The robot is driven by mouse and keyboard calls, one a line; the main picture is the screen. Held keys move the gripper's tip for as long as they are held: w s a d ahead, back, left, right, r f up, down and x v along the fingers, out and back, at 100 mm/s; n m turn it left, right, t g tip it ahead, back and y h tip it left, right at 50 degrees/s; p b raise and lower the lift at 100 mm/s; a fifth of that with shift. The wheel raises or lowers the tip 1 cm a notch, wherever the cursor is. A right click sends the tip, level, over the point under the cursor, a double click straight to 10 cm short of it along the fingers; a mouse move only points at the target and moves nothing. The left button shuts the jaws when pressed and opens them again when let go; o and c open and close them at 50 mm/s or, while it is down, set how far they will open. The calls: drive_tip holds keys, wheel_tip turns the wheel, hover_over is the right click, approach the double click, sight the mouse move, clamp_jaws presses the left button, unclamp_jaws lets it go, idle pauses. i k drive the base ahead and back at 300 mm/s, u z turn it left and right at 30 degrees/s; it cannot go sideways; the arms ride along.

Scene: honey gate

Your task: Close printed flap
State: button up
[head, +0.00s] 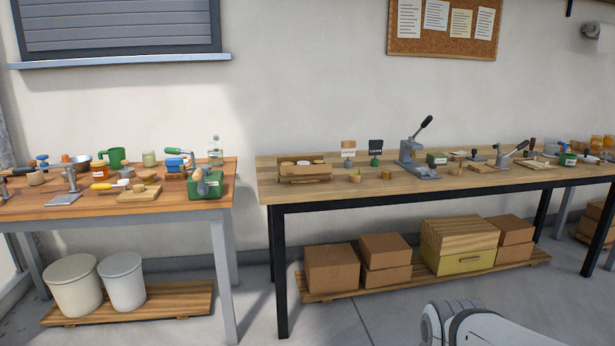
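I cannot make out a printed flap for certain. A brown open box (303,179) with small round items in it stands at the left end of the long table; whether it has a flap is too small to tell. A white rounded part of my arm shows at the bottom right edge. My gripper is not in view.
The long table (400,185) carries a grey lever press (415,155) and small tools. A shorter table (110,210) on the left is crowded. Cartons (332,268) and white buckets (74,285) sit on low pallets. Floor shows between the tables.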

sight(305, 170)
drive_tip(key=u, duration=0.6)
drive_tip(key=i, duration=1.6)
drive_tip(key=z, duration=0.6)
drive_tip(key=k, duration=0.65)
drive_tip(key=z, duration=0.15)
drive_tip(key=i, duration=0.7)
drive_tip(key=u, duration=0.1)
